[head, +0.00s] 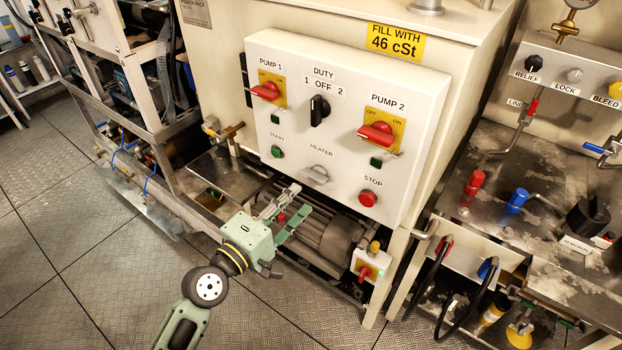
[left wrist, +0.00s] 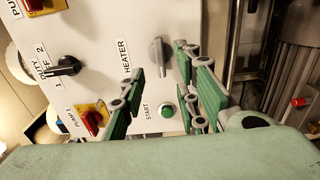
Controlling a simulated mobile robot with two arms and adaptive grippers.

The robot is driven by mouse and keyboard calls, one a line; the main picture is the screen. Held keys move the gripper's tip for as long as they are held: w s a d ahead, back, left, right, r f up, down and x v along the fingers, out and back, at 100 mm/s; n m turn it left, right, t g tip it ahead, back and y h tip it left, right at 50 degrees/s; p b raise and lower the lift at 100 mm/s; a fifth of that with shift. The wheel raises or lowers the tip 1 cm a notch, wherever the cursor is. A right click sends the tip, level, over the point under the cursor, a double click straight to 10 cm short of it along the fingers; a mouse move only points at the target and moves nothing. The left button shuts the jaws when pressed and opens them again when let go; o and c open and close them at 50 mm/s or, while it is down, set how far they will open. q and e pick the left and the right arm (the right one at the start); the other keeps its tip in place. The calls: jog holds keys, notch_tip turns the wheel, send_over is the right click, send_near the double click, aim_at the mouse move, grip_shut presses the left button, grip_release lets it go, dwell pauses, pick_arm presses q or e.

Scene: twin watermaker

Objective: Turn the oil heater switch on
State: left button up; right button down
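The heater switch (head: 317,175) is a grey knob under the HEATER label on the white control panel (head: 290,60). In the left wrist view the heater switch (left wrist: 157,55) stands beyond the fingertips, between the two fingers in the picture, with its handle along the picture's vertical. My left gripper (head: 298,198) is below and slightly left of the switch in the head view. It is open, with nothing between its green-padded fingers, and appears apart from the switch. My right gripper is not in view.
The green START button (head: 277,152) and red STOP button (head: 368,199) flank the switch. Above are the red PUMP 1 handle (head: 266,91), black DUTY knob (head: 320,109) and red PUMP 2 handle (head: 376,134). A motor (head: 330,238) lies below the panel.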

aim_at(313, 180)
pick_arm(q)
jog(key=x, duration=0.7)
jog(key=shift+w+d+p, duration=0.15)
jog(key=shift+w+p, duration=0.15)
jog(key=shift+p, duration=0.05)
jog(key=shift+c, duration=0.5)
grip_shut()
